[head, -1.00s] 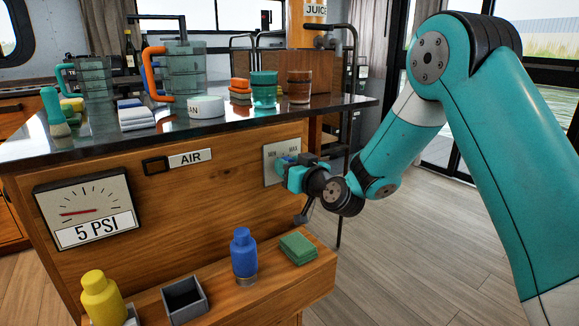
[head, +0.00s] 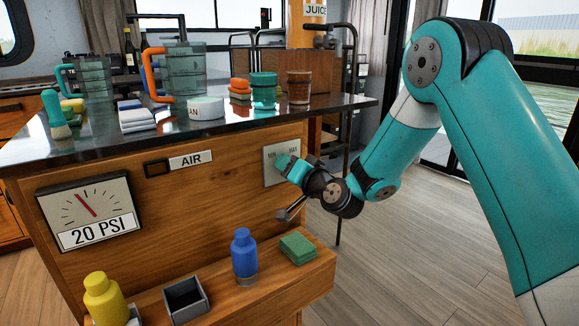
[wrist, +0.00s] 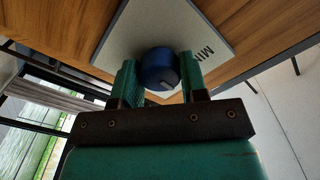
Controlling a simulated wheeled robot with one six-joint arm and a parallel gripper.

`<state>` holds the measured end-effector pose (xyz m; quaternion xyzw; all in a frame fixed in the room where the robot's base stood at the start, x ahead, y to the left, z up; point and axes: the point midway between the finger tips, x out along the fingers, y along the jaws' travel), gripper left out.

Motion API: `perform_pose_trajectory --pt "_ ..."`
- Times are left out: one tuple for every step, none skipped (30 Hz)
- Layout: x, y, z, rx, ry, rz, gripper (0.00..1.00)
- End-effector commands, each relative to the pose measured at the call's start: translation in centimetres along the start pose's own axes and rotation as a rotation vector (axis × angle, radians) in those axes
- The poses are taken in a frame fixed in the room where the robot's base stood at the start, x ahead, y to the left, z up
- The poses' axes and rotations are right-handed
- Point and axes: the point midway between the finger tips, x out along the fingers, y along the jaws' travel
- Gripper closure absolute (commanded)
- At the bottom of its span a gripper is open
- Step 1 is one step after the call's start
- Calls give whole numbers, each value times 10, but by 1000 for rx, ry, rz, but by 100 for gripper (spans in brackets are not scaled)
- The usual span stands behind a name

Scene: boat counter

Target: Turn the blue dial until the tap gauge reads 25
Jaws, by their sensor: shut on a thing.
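The blue dial (wrist: 159,69) sits on a pale plate (wrist: 122,38) marked MIN and MAX on the counter's wooden front. In the wrist view my gripper (wrist: 161,80) has its two teal fingers on either side of the dial, shut on it. In the head view my gripper (head: 287,165) is at the plate (head: 270,170) and hides the dial. The gauge (head: 90,212) on the left of the counter front reads 20 PSI, its red needle pointing up and left.
An AIR label (head: 190,160) and a black switch-like frame (head: 157,167) are on the front panel. On the low shelf below are a yellow bottle (head: 103,298), a grey open box (head: 186,299), a blue bottle (head: 244,254) and green cloths (head: 297,248). Cups and jugs stand on the countertop.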

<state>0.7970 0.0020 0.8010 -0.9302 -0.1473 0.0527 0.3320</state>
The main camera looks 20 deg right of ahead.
Motion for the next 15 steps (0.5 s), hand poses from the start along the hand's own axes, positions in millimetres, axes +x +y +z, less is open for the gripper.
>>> perform_pose_trajectory --pt "0 0 0 5 1 0 84" --pt "0 0 0 7 1 0 84" --pt "0 0 0 9 1 0 84" --pt "0 0 0 10 1 0 84" --pt "0 0 0 10 1 0 84" --pt "0 0 0 10 1 0 84" --pt "0 0 0 10 1 0 84" --pt "0 0 0 10 1 0 84" --pt "0 0 0 10 1 0 84" --pt "0 0 0 9 1 0 84" --pt "0 0 0 9 1 0 84" --pt "0 0 0 9 1 0 84" --pt "0 0 0 9 1 0 58" --pt "0 0 0 9 1 0 51" --pt "0 0 0 9 1 0 42"
